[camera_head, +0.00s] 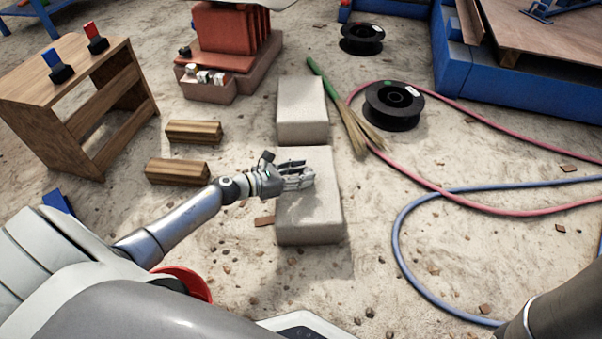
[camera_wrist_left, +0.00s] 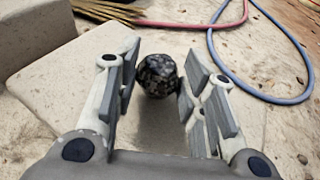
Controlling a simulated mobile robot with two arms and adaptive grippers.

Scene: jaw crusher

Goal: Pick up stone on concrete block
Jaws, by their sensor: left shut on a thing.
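The stone (camera_wrist_left: 157,75) is small, dark and speckled. In the left wrist view it sits between the fingertips of my left gripper (camera_wrist_left: 160,84), which is shut on it. In the head view my left gripper (camera_head: 303,180) is over the top of the nearer concrete block (camera_head: 310,222), and the stone is hidden there. The block's pale top also shows under the fingers in the wrist view (camera_wrist_left: 80,85). Whether the stone still touches the block I cannot tell. My right gripper is not in view.
A second concrete block (camera_head: 302,108) stands just behind. A broom (camera_head: 345,112), a black spool (camera_head: 393,105), a pink hose (camera_head: 430,182) and a blue hose (camera_head: 400,240) lie right. Wooden beams (camera_head: 177,172) and a wooden table (camera_head: 85,85) are left.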

